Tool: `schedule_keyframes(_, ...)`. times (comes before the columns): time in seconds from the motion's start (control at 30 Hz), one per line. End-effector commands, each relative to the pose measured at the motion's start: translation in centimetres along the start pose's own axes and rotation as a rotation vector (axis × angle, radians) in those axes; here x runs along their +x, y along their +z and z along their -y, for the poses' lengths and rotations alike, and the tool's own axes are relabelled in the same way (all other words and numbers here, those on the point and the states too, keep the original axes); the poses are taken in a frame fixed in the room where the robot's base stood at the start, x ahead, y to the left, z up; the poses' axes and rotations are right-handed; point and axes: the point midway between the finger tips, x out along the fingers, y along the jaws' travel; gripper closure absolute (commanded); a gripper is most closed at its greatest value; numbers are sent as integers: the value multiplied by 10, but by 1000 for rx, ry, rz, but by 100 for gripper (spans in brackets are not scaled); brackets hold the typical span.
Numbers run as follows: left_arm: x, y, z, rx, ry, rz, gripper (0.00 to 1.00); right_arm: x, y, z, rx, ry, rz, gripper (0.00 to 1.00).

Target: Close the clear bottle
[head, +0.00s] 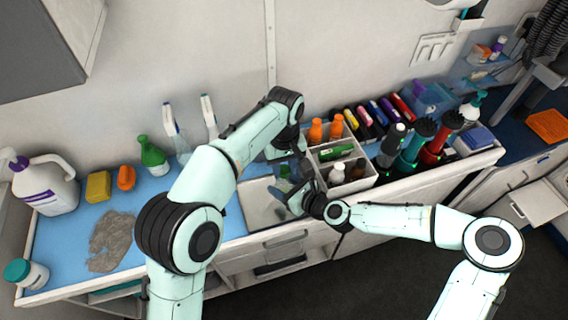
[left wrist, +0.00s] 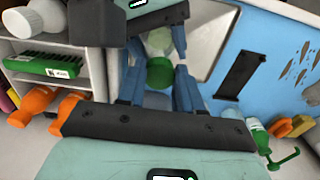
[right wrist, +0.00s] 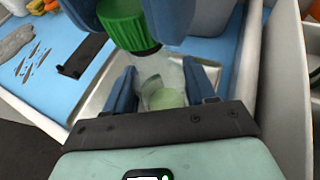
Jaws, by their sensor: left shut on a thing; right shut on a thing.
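The clear bottle (right wrist: 155,72) is between the blue fingers of my right gripper (right wrist: 162,88), which is shut on it, above the white tray. The green cap (right wrist: 125,24) is at the bottle's mouth end, between the fingers of my left gripper (left wrist: 160,88), which is shut on it. The cap also shows in the left wrist view (left wrist: 160,73), with the clear bottle (left wrist: 159,42) beyond it. Cap and bottle look touching or nearly so; whether the cap is seated cannot be told. In the head view the grippers mostly hide both.
The white tray (head: 257,208) lies on the blue counter (head: 62,238) below the grippers. A white divided organizer (head: 362,183) with bottles stands close to the right.

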Motion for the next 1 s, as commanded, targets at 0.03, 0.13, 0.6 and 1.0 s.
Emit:
schedule_keyframes(0.03,4,0,1,0,-3,2,93,0,0,0,0,0,0,99)
schedule_keyframes(0.13,9,0,0,-1,-1,1,93,0,0,0,0,0,0,99)
schedule_keyframes(0.6,10,0,0,0,-1,0,93,0,0,0,0,0,0,99)
schedule_keyframes(1.0,16,0,0,0,-2,2,93,0,0,0,0,0,0,99)
